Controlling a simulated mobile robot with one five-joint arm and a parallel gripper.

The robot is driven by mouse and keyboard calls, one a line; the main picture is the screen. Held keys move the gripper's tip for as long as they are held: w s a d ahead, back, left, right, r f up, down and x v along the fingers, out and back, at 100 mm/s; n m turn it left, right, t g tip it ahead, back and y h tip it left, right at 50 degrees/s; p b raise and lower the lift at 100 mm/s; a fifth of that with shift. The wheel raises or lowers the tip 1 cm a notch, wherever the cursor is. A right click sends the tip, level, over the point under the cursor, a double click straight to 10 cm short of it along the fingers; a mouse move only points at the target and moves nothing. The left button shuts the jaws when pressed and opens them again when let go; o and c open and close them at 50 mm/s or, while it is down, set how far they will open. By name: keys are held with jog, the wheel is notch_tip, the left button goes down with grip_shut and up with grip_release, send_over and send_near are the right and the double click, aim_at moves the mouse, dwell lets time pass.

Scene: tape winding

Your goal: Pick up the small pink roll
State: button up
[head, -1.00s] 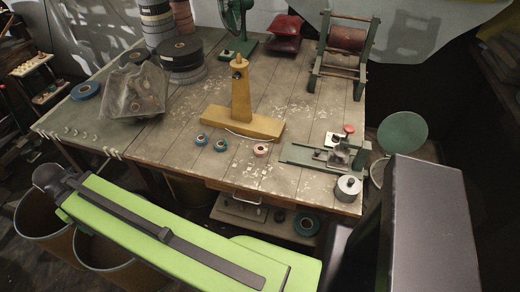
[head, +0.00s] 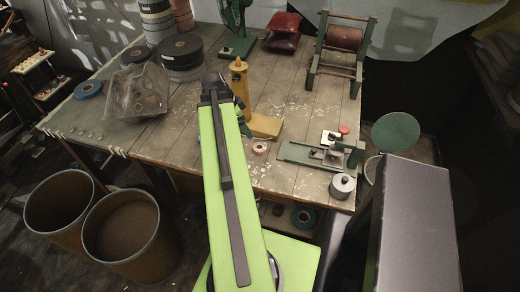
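The small pink roll (head: 260,148) lies on the wooden workbench, just in front of the foot of the yellow stand (head: 264,126). It shows whole and nothing touches it. My green upper arm reaches over the bench to the left of the roll, with its dark elbow joint beside the yellow post. A short part of my forearm shows to the right of the upper arm, between it and the stand. My gripper is hidden behind the arm, so its fingers cannot be seen.
A clear bag (head: 138,92) and dark tape rolls (head: 181,51) lie on the left. Two bins (head: 127,235) stand on the floor.

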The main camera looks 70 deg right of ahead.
jog(key=b, duration=1)
send_over(258, 146)
jog(key=a, duration=0.3)
jog(key=f, duration=1)
jog(key=shift+w+d+f, duration=0.2)
jog(key=shift+w+f, duration=0.15)
jog(key=b+x, duration=0.4)
jog(key=x, duration=0.1)
jog(key=shift+f+b, duration=0.2)
jog(key=shift+b, duration=0.15)
jog(key=shift+r, duration=0.2)
jog(key=shift+c, duration=0.5)
jog(key=c, duration=1.4)
jog(key=shift+o, duration=0.2)
